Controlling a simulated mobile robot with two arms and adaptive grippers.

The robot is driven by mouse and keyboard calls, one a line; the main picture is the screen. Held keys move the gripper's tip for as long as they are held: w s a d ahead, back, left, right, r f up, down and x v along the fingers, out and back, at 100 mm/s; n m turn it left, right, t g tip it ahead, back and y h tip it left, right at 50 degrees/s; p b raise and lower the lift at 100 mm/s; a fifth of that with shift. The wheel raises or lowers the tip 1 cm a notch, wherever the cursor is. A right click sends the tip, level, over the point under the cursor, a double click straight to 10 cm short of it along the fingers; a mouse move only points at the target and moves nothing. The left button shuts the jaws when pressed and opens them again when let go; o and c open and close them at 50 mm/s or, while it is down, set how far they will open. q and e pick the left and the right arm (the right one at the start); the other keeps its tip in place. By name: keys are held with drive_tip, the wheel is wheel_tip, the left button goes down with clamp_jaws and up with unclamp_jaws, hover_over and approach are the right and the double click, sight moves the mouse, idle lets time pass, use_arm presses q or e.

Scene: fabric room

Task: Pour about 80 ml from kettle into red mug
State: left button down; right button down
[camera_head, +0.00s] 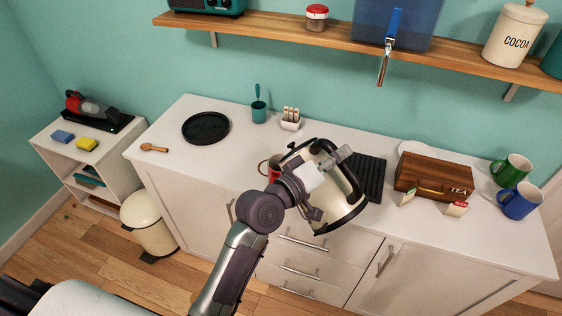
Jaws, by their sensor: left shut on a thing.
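The cream kettle (300,160) with black trim is in the middle of the head view, strongly tilted above the front of the white counter. My left gripper (335,165) is shut on the kettle, with the arm coming up from below. The red mug (273,168) is mostly hidden behind the arm and the kettle; a bit of its red body and its handle show at their left. I cannot see the inside of the mug or any stream of liquid. My right gripper is not in view.
A black tray (206,127), a teal cup (259,111) and a white toast rack (291,119) stand left on the counter. A wooden tea box (433,178), a green mug (511,168) and a blue mug (520,201) stand right. A wooden shelf (270,31) hangs above.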

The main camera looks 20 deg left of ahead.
sight(325, 140)
use_arm(q)
drive_tip(key=shift+w+a+r+n+p, duration=0.35)
drive_tip(key=shift+a+r+n, duration=0.1)
drive_tip(key=shift+a+r, duration=0.15)
drive_tip(key=shift+w+a+r+n+p, duration=0.3)
drive_tip(key=shift+a+r+n, duration=0.2)
drive_tip(key=shift+r, duration=0.15)
drive_tip(key=shift+w+a+r+n+p, duration=0.35)
drive_tip(key=shift+a+r+n, duration=0.1)
drive_tip(key=shift+a+r, duration=0.15)
drive_tip(key=shift+w+a+r+n+p, duration=0.3)
drive_tip(key=shift+w+a, duration=0.15)
drive_tip(key=shift+a, duration=0.1)
drive_tip(key=shift+w+a+r+n+p, duration=0.25)
drive_tip(key=shift+w+a+n+p, duration=0.1)
drive_tip(key=shift+a, duration=0.2)
drive_tip(key=shift+w+a+r+n+p, duration=0.2)
drive_tip(key=shift+w+a+n, duration=0.1)
drive_tip(key=shift+a, duration=0.2)
drive_tip(key=shift+w+a+r+n+p, duration=0.2)
drive_tip(key=shift+a+n+p, duration=0.05)
drive_tip(key=shift+a, duration=0.1)
drive_tip(key=shift+w+a+r+n+p, duration=0.15)
drive_tip(key=shift+w+a+n+p, duration=0.1)
drive_tip(key=shift+a, duration=0.1)
drive_tip(key=shift+s+d, duration=0.2)
drive_tip(key=shift+d, duration=0.05)
drive_tip(key=shift+w+a+r, duration=0.1)
drive_tip(key=shift+w+a, duration=0.05)
drive_tip(key=shift+a, duration=0.1)
